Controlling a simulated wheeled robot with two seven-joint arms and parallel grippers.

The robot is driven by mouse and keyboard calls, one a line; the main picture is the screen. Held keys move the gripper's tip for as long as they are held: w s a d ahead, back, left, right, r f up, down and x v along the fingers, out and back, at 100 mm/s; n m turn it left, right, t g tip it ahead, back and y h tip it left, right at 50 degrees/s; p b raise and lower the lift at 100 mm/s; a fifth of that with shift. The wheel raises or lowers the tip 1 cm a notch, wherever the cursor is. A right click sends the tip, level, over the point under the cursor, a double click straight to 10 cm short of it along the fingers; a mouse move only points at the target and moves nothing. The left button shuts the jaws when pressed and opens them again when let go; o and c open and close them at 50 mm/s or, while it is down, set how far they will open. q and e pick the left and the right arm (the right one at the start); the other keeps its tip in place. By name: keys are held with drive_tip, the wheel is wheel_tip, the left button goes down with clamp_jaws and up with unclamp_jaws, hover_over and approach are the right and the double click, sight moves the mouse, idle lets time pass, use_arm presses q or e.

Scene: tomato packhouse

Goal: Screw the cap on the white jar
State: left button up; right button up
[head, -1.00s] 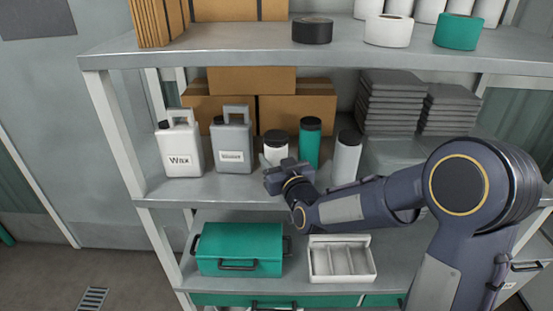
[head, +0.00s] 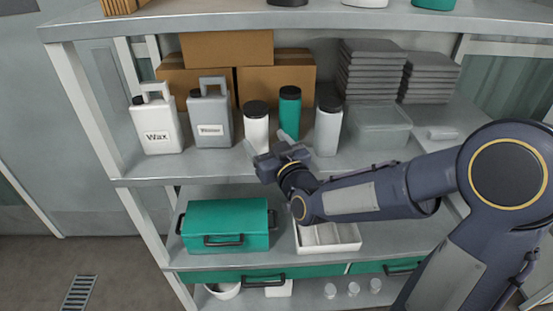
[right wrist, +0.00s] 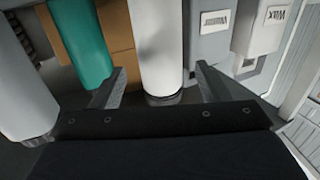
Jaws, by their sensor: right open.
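The white jar (head: 256,132) stands upright on the middle shelf, with a dark cap (head: 255,108) on its top. I cannot tell how tight the cap is. My right gripper (head: 266,142) is open in front of the jar, its fingers pointing towards the shelf. In the right wrist view, which is upside down, the jar (right wrist: 156,40) shows between the two spread fingers of the gripper (right wrist: 160,70), with a gap on each side. The dark cap (right wrist: 163,99) shows at the lower end there, partly hidden by my gripper. My left gripper is not in view.
A teal bottle (head: 290,108) and a pale grey bottle (head: 328,130) stand close on the right. A grey jug (head: 211,122) and a white Wax jug (head: 156,128) stand on the left. Cardboard boxes (head: 275,85) are behind. A teal toolbox (head: 226,222) is on the shelf below.

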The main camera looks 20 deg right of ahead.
drive_tip(key=s, duration=0.5)
drive_tip(key=shift+s+d+b, duration=0.35)
drive_tip(key=shift+s+b, duration=0.05)
drive_tip(key=s+f+m+g, duration=0.1)
drive_tip(key=s+f+g, duration=0.2)
drive_tip(key=s, duration=0.5)
drive_tip(key=s+d+f+m+g+y, duration=0.1)
drive_tip(key=s+f+g, duration=0.2)
drive_tip(key=s+g, duration=0.2)
drive_tip(key=s+d+f+m+g, duration=0.1)
drive_tip(key=s+f+g, duration=0.2)
drive_tip(key=s, duration=0.7)
drive_tip(key=shift+s+f+g+y, duration=0.3)
drive_tip(key=shift+s+g, duration=0.1)
drive_tip(key=shift+g, duration=0.2)
